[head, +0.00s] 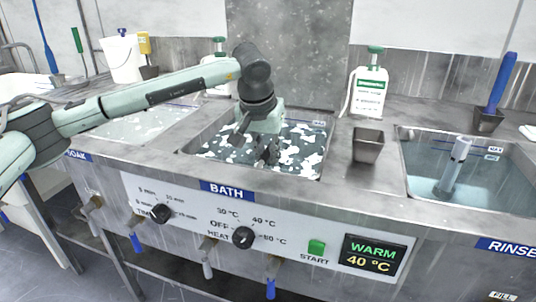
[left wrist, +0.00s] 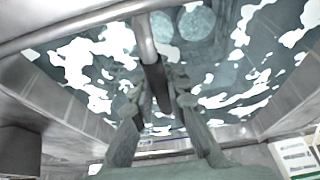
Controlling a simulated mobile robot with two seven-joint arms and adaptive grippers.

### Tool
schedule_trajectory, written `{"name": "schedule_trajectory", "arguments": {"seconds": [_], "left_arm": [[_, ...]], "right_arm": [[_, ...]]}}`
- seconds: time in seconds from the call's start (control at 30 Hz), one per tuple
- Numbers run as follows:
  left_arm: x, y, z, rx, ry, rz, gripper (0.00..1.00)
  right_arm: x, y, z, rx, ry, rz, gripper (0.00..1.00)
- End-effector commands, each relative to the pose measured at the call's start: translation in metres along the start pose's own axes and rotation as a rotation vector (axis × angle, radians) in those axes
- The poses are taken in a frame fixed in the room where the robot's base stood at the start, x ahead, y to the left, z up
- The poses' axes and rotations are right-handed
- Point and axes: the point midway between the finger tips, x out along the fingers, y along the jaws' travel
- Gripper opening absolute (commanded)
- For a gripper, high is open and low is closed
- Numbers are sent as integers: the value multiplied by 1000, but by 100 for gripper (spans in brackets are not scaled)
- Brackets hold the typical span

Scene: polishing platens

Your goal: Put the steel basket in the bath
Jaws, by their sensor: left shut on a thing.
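My left gripper (head: 262,150) reaches down into the bath (head: 328,135), low over its foamy water. In the left wrist view its fingers (left wrist: 166,95) are shut on a steel bar, which looks like the handle of the steel basket (left wrist: 146,42). The bar joins a curved steel tube across the top left of that view. Round pale discs (left wrist: 196,22) show under the water beyond it. The basket's body is mostly hidden by water, foam and my gripper, so I cannot tell whether it rests on the bottom. My right gripper is not in view.
The rinse tank (head: 425,190) with an upright tube stands right of the bath. Between them are a small steel cup (head: 367,146) and a white bottle (head: 368,92). The soak tank (head: 140,125) is left. The front panel display (head: 373,256) reads WARM 40 °C.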

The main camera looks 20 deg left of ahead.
Motion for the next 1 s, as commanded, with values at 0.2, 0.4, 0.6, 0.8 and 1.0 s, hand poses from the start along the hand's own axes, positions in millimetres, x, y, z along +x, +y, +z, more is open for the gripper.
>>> {"name": "schedule_trajectory", "arguments": {"seconds": [0.2,0.4,0.6,0.8,1.0], "left_arm": [[1,0,0,0,0,0,30],[1,0,0,0,0,0,34],[-2,0,-1,0,0,0,34],[-33,0,-1,0,5,1,34],[-78,0,-2,0,4,1,34]], "right_arm": [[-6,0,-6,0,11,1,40],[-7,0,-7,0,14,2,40],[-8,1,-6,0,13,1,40],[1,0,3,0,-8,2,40],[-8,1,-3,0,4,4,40]]}}
